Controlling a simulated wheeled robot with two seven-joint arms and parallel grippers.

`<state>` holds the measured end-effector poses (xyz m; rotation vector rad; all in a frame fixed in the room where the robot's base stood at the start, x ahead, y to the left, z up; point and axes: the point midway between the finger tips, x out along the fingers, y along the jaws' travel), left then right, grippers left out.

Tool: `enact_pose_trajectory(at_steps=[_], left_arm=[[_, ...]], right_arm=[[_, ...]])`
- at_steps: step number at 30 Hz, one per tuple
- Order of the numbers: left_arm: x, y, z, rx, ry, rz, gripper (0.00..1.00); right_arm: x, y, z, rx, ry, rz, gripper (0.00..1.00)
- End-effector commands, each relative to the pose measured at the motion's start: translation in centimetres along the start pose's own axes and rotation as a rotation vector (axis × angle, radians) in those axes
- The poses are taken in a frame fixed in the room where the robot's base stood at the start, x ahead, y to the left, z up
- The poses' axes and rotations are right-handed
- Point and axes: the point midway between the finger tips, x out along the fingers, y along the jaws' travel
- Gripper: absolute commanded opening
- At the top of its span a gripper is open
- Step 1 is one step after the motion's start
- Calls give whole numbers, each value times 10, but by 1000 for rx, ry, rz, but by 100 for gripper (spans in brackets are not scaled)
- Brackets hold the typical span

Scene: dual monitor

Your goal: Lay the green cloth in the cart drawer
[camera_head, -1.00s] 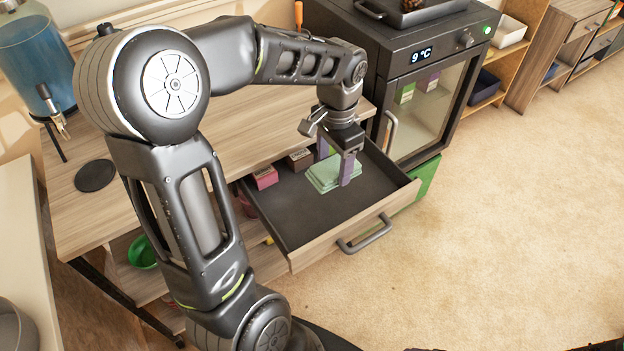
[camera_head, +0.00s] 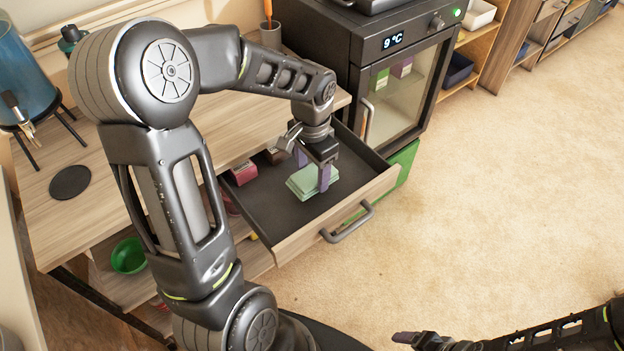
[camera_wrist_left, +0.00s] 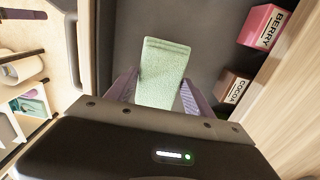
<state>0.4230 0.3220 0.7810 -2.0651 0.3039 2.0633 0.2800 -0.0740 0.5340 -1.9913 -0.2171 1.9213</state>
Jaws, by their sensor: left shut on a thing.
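The green cloth (camera_head: 303,184) is a folded pale-green stack inside the open cart drawer (camera_head: 300,212). In the left wrist view the cloth (camera_wrist_left: 163,72) lies between the two purple fingers, over the dark drawer floor (camera_wrist_left: 205,38). My left gripper (camera_head: 312,179) points down into the drawer and is shut on the cloth. Whether the cloth's underside touches the drawer floor is hard to tell. My right gripper (camera_head: 405,338) is at the bottom edge of the head view, far from the drawer; its finger opening does not show clearly.
A pink berry box (camera_head: 243,172) and a brown cocoa box (camera_wrist_left: 233,88) sit at the drawer's back side. A small black fridge (camera_head: 400,85) stands right of the drawer. The drawer handle (camera_head: 347,222) sticks out in front. Carpet to the right is clear.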

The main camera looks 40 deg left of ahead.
Motion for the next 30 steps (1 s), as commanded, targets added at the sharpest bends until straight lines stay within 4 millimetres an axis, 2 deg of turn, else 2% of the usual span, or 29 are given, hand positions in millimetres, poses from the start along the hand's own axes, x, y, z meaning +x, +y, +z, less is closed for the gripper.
enact_pose_trajectory(at_steps=[9, 22, 23, 30], left_arm=[[34, 0, 1, 0, -3, 1, 22], [42, 0, 0, 0, 0, 0, 22], [41, 0, 0, 0, 0, 0, 62], [40, 0, 0, 0, 0, 0, 82]], right_arm=[[2, 1, 0, 0, 0, 0, 82], [6, 2, 0, 0, 0, 0, 82], [5, 2, 0, 0, 0, 0, 82], [4, 2, 0, 0, 0, 0, 82]])
